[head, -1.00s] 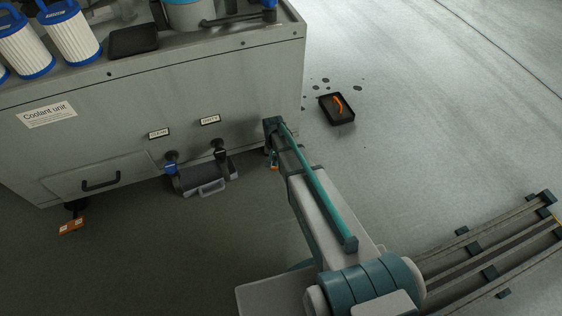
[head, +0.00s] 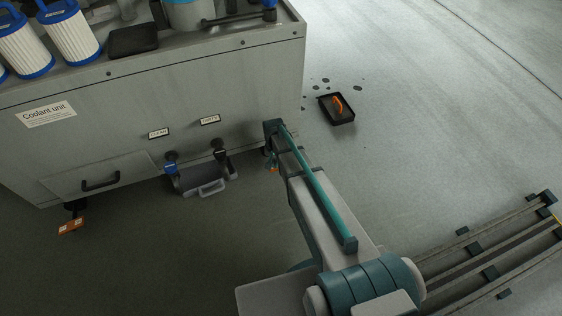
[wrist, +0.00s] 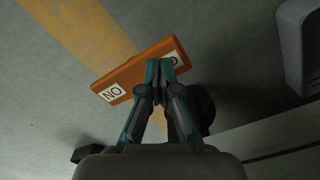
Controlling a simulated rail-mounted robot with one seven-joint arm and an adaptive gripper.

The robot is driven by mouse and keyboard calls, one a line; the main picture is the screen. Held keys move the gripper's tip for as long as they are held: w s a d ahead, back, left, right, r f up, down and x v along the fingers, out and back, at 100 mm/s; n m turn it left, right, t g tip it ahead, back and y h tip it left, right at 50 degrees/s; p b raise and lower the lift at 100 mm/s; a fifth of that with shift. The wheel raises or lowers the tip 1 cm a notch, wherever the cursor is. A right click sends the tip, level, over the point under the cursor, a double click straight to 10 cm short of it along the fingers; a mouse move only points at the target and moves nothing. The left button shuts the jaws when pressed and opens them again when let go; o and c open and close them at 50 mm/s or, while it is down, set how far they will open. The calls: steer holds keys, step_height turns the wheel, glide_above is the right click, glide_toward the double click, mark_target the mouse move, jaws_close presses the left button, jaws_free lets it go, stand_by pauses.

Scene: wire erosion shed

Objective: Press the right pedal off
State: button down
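The right pedal is an orange rocker plate (wrist: 122,80) in the wrist view, tilted in the picture, with a white ON label at its left end. A second white label at its right end is partly hidden by my fingers. My gripper (wrist: 166,68) is shut and empty, its fingertips together over the right-hand part of the plate; I cannot tell whether they touch it. In the head view my arm hides most of this pedal, and only a small orange bit (head: 274,168) shows. Another orange pedal (head: 72,226) with white labels lies at the lower left.
A black tray (head: 337,108) lies on open floor at the right. A dark round part sits behind my fingers.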

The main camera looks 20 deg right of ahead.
steer(key=shift+r+p, duration=2.7)
steer(key=shift+r, duration=0.8)
steer(key=s+r+n+g, duration=0.2)
steer(key=s+r+g, duration=0.15)
steer(key=s, duration=1.05)
steer(key=s+r+n+g, duration=0.1)
steer(key=s+r+g, duration=0.25)
steer(key=s, duration=1.05)
steer(key=s+r+n+g, duration=0.2)
steer(key=s+g, duration=0.3)
steer(key=s, duration=0.9)
steer(key=s+r+t+p, duration=0.1)
steer(key=r+p, duration=0.7)
steer(key=p, duration=0.8)
steer(key=s+r+t+p, duration=0.2)
steer(key=r+p, duration=0.6)
steer(key=p, duration=0.9)
steer(key=shift+t, duration=1.1)
steer(key=shift+r, duration=0.1)
